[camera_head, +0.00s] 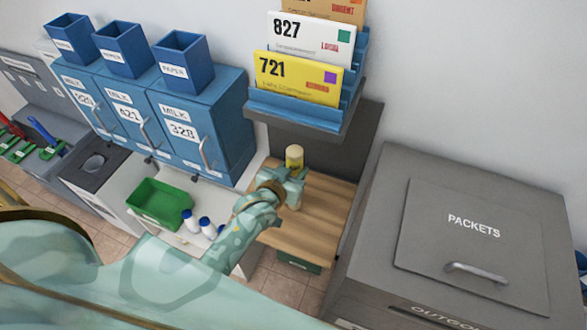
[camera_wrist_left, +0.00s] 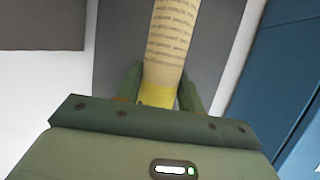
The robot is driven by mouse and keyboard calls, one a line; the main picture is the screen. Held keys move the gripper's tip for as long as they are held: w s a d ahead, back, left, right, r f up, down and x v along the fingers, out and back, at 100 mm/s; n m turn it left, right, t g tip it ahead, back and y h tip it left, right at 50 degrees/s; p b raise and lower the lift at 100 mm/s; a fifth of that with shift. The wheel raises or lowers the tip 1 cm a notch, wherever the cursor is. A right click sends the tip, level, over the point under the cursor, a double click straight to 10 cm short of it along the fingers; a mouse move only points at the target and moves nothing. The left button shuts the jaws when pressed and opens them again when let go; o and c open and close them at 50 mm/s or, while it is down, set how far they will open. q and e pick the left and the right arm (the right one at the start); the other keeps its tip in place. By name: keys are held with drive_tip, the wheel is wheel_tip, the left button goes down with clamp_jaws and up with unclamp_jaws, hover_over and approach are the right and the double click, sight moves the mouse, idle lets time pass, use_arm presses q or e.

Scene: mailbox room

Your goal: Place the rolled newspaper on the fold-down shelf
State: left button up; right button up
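The rolled newspaper (camera_head: 294,157) is cream with a yellow band and stands about upright. My left gripper (camera_head: 287,185) is around it above the wooden fold-down shelf (camera_head: 318,222), with the pale top end sticking out. In the left wrist view the printed roll (camera_wrist_left: 170,45) runs between the two green fingers of this gripper (camera_wrist_left: 162,88), which press close on both sides near the yellow band. My right gripper is out of view.
A blue rack (camera_head: 298,110) with numbered envelopes overhangs the back of the shelf. Blue milk boxes (camera_head: 222,105) are to the left. A green tray (camera_head: 160,203) and white bottles (camera_head: 207,226) sit left of the shelf. A grey packets bin (camera_head: 375,230) stands right.

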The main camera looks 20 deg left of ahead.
use_arm(q)
drive_tip(key=o, duration=0.4)
drive_tip(key=shift+c, duration=0.2)
drive_tip(key=shift+r, duration=0.2)
drive_tip(key=p+v, duration=0.1)
drive_tip(key=v, duration=1.1)
drive_tip(key=shift+f, duration=0.15)
drive_tip(key=s+d+f+m+g, duration=0.1)
drive_tip(key=s+f+g, duration=0.25)
drive_tip(key=f, duration=0.65)
drive_tip(key=s+d+f+m+g, duration=0.15)
drive_tip(key=s+f, duration=0.25)
drive_tip(key=f, duration=0.7)
drive_tip(key=s+a+f+g, duration=0.3)
drive_tip(key=s+f, duration=0.5)
drive_tip(key=s, duration=0.4)
drive_tip(key=s+a+f+m+g, duration=0.1)
drive_tip(key=s+a+f+g, duration=0.2)
drive_tip(key=s+f, duration=0.5)
drive_tip(key=s+g, duration=0.1)
drive_tip(key=s, duration=0.3)
drive_tip(key=shift+f, duration=0.25)
